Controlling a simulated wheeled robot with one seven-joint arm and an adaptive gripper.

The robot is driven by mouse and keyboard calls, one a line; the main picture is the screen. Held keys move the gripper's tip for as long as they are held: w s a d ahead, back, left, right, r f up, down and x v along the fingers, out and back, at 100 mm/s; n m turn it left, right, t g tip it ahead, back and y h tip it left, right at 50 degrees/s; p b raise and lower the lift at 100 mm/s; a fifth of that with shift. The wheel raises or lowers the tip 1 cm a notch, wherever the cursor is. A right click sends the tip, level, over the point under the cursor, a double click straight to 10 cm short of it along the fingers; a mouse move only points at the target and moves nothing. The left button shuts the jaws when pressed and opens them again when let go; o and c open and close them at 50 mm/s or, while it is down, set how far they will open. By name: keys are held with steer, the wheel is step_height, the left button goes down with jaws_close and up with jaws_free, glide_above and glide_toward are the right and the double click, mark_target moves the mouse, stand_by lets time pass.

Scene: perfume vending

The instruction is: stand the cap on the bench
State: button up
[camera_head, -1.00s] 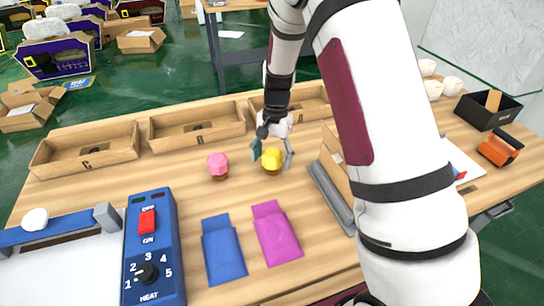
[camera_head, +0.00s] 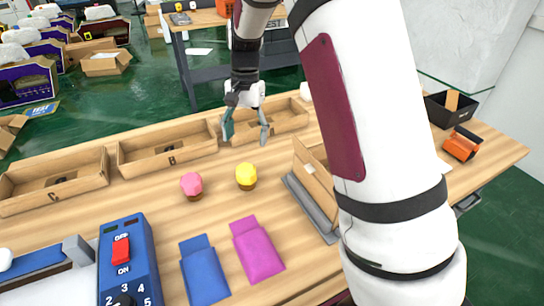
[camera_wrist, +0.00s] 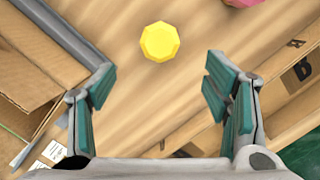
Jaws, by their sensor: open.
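A yellow faceted cap (camera_head: 246,176) with a brown lower part stands upright on the wooden bench (camera_head: 215,215). It also shows in the wrist view (camera_wrist: 160,42), seen from above near the top middle, apart from the fingers. My gripper (camera_head: 246,137) is open and empty, beyond and above the yellow cap, in front of the right-hand wooden tray. Its teal finger pads also show spread wide in the wrist view (camera_wrist: 158,82). A pink faceted cap (camera_head: 192,185) stands on the bench to the left of the yellow one.
Wooden trays (camera_head: 168,158) line the back of the bench. A cardboard box (camera_head: 313,172) stands right of the yellow cap. Blue (camera_head: 204,272) and magenta (camera_head: 258,250) pouches lie in front. A blue heater control box (camera_head: 128,262) stands front left.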

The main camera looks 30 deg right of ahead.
steer(key=s+a+r+n+t, duration=0.15)
steer(key=s+r+n, duration=0.25)
steer(key=s+r, duration=0.9)
steer(key=s+n+t+h, duration=0.1)
steer(key=s+n+t, duration=0.2)
steer(key=s, duration=1.7)
steer(key=shift+d+f+n, duration=0.2)
steer(key=shift+f+n, duration=0.25)
steer(key=shift+n, duration=0.55)
steer(key=shift+t, duration=0.55)
step_height(320, 180, up, 6)
steer(key=p, duration=0.4)
steer(key=shift+f, duration=0.25)
